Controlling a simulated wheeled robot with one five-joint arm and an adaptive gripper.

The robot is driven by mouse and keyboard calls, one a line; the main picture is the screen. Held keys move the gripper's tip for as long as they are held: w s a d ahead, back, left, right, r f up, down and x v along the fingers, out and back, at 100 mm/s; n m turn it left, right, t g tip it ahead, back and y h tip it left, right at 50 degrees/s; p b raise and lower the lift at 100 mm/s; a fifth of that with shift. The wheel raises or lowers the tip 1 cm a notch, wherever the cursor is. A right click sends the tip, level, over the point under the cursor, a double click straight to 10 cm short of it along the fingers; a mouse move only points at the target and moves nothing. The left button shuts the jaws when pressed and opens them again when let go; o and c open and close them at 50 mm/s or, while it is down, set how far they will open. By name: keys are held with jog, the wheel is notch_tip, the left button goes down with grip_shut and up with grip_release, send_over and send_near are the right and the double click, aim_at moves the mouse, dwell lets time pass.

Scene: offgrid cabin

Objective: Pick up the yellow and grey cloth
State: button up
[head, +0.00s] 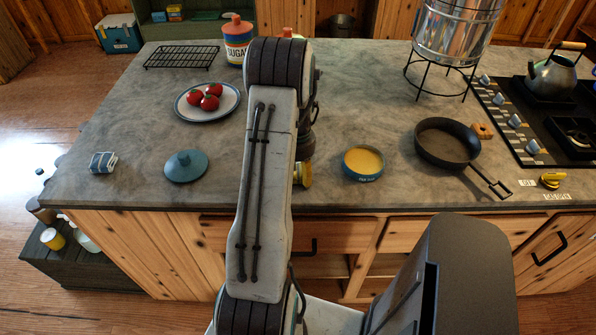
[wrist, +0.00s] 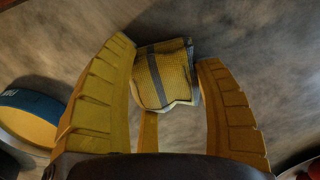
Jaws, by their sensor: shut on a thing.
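The yellow and grey cloth (wrist: 165,76) is a small folded, checked yellow piece with a grey stripe and pale edges. In the wrist view it sits between the yellow fingers of my gripper (wrist: 167,56), which is shut on it. I cannot tell whether the cloth touches the grey counter behind it. In the head view my arm hides the cloth, and only a little of my yellow gripper (head: 304,174) shows beside the arm.
A blue tin with a yellow top (head: 363,163) stands just right of my gripper, with a black pan (head: 447,142) farther right. A teal lid (head: 186,166) and a plate (head: 186,112) of tomatoes lie left. The counter's front edge is near.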

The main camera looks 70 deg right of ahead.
jog(key=shift+r+b, duration=0.3)
jog(key=shift+r, duration=0.45)
notch_tip(320, 180, up, 3)
jog(key=shift+d+f+b, duration=0.1)
jog(key=shift+f+b, duration=0.1)
jog(key=shift+b, duration=0.15)
jog(key=s+r+b, duration=0.2)
jog(key=s+r, duration=0.5)
jog(key=s, duration=0.4)
jog(key=shift+s+d, duration=0.15)
jog(key=shift+s, duration=0.2)
jog(key=o, duration=0.3)
jog(key=c, duration=0.6)
jog(key=shift+s, duration=0.1)
